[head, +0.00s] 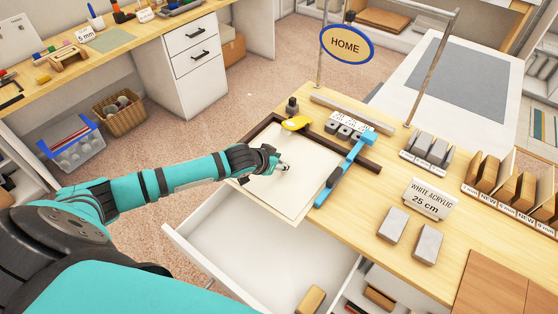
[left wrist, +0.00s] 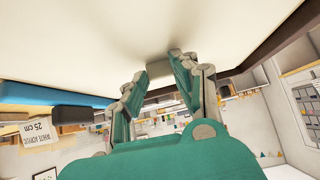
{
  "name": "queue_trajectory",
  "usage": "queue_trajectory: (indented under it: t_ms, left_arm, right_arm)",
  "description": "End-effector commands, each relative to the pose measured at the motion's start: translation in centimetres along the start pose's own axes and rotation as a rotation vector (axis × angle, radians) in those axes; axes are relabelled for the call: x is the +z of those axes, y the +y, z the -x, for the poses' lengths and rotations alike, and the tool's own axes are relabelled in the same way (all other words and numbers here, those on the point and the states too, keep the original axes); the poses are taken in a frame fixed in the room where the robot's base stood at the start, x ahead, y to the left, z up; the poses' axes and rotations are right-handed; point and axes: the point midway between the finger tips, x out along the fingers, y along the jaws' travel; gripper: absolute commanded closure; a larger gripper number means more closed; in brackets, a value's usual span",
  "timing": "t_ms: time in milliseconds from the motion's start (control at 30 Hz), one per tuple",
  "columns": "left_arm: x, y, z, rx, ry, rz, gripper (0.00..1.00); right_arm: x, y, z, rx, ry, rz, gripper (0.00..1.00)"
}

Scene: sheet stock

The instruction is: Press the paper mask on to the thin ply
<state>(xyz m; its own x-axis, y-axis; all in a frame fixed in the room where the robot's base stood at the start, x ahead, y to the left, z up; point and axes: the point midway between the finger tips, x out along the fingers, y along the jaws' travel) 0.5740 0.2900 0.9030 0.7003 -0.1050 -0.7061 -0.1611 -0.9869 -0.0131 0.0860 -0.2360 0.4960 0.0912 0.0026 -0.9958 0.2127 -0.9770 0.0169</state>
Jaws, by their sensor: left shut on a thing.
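A flat cream sheet (head: 298,200) lies on the bench inside a dark brown corner fence (head: 345,155). A thin tan edge shows along its lower left side; I cannot clearly tell paper mask from ply. My left gripper (head: 280,168) is over the middle of the sheet, its fingers close to the surface. In the left wrist view the gripper (left wrist: 160,85) is shut on a small pale block (left wrist: 159,69), which is at or very near the sheet (left wrist: 90,35); exact contact is unclear. My right gripper is not in view.
A blue bar tool (head: 345,168) lies along the sheet's right side, and a yellow item (head: 296,123) sits at the far fence. Grey blocks (head: 392,224) and the acrylic sign (head: 430,199) stand to the right. An open white drawer (head: 250,255) juts out in front.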

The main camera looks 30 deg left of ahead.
Motion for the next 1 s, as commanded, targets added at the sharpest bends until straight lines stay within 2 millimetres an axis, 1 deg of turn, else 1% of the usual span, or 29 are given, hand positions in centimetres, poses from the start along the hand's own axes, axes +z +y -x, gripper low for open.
queue_trajectory:
  t_ms: [400,433,500,633,800,833,1000]
  left_arm:
    - [0.0,0.0,-0.01,0.0,0.0,-0.001,1.0]
    - [0.0,0.0,-0.01,0.0,0.001,-0.001,0.7]
    - [-0.01,0.0,-0.01,0.0,0.001,-0.001,0.61]
    - [-0.01,-0.01,0.0,0.0,0.001,-0.001,0.45]
    - [-0.02,-0.01,0.0,-0.001,0.001,-0.001,0.45]
    - [-0.01,-0.02,0.0,-0.001,0.001,-0.001,0.43]
    - [-0.02,-0.02,0.0,-0.001,0.001,-0.001,0.21]
  right_arm:
    - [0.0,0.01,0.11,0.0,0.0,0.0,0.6]
    - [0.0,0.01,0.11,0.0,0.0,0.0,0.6]
    - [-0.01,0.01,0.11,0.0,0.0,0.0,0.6]
    - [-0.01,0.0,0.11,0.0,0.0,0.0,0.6]
    - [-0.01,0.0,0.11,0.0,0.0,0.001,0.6]
    - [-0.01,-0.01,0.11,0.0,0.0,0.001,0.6]
    - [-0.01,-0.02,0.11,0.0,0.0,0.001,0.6]
